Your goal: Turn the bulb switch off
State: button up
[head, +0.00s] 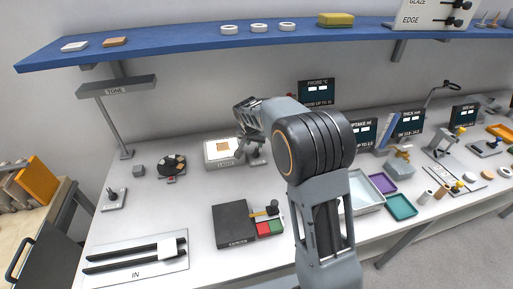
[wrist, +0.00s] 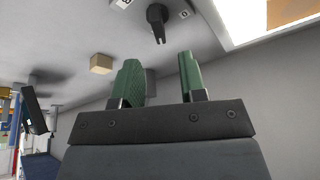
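My gripper (wrist: 162,75) shows in the wrist view with its two green-padded fingers apart and nothing between them. A black lever-like switch (wrist: 157,20) on a pale plate stands beyond the fingertips, apart from them. The lit light box (wrist: 238,18) is at the upper right of the wrist view. In the head view the light box (head: 211,158) glows under a tan tile, and my wrist is just right of it. A small switch plate with an upright lever (head: 115,197) is at the left of the bench. I cannot tell which switch is labelled for the bulb.
The tone lamp (head: 117,86) stands at the back left. A dark block (head: 232,226) stands in front. A blue shelf (head: 180,44) runs above.

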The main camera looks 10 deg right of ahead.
aim_at(257, 148)
jog(key=shift+x, duration=3.05)
grip_shut()
